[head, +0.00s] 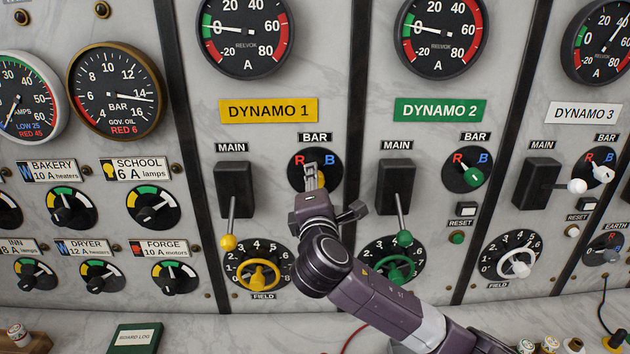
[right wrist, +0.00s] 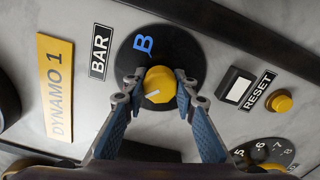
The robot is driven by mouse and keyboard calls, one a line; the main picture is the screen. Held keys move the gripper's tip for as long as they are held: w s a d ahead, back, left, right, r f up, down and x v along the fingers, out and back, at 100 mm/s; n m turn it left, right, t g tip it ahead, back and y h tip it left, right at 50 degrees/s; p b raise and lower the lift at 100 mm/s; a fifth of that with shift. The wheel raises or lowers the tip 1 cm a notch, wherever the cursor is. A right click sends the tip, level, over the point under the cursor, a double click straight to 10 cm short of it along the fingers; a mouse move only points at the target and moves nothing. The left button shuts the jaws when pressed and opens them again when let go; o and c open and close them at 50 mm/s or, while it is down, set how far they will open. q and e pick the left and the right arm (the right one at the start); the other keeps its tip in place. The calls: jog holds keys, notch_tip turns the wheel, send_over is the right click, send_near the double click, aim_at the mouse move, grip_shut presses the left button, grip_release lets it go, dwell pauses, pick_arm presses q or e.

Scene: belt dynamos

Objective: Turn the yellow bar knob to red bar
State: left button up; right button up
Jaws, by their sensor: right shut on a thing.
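The yellow bar knob (right wrist: 160,82) of Dynamo 1 sits on a round black dial (right wrist: 128,62). In the right wrist view my right gripper (right wrist: 158,90) has its fingers on both sides of the knob and is shut on it. A short white mark shows on the knob's lower left face; which letter it points at is hard to tell. The blue B shows on the dial there, while the red R is hidden. In the head view my right gripper (head: 314,176) covers most of the knob, and both R and B (head: 329,160) show above it. My left gripper is out of view.
The yellow main lever (head: 228,242) hangs left of my arm, and the yellow field wheel (head: 259,275) is below. The Dynamo 2 main lever (head: 404,238) is close on the right. A yellow reset button (right wrist: 282,102) is beside the dial in the right wrist view.

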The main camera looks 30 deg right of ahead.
jog(key=shift+f, duration=0.15)
jog(key=o, duration=1.2)
jog(key=shift+c, duration=0.2)
jog(key=v, duration=1.2)
